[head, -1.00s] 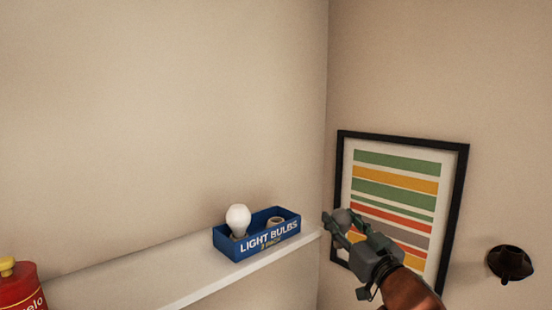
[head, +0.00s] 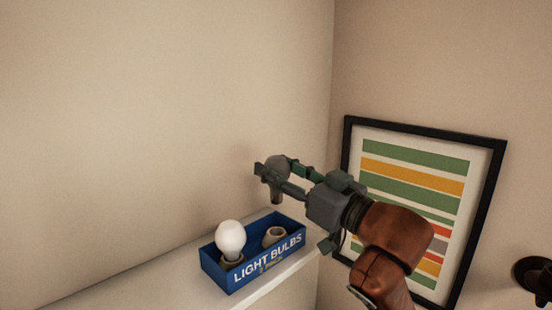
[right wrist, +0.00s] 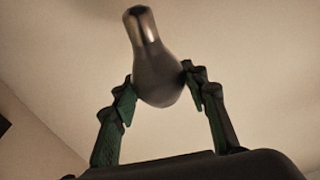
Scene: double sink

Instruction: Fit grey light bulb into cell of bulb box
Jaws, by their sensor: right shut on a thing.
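The grey light bulb (head: 277,168) is between the fingers of my right gripper (head: 272,177), which is shut on its rounded glass. In the right wrist view the grey bulb (right wrist: 158,75) shows whole, its metal base pointing away from the gripper (right wrist: 160,92). The blue bulb box (head: 242,272) stands on the white shelf below the gripper. A white bulb (head: 230,240) stands upright in its left cell. The right cell (head: 274,236) has a round holder and looks empty. The gripper is above the box and apart from it. My left gripper is not in view.
The white shelf (head: 160,295) runs along the wall, with bare room left of the box. A framed striped picture (head: 415,200) hangs on the right wall behind my arm. A dark wall fixture (head: 535,278) is at the right edge.

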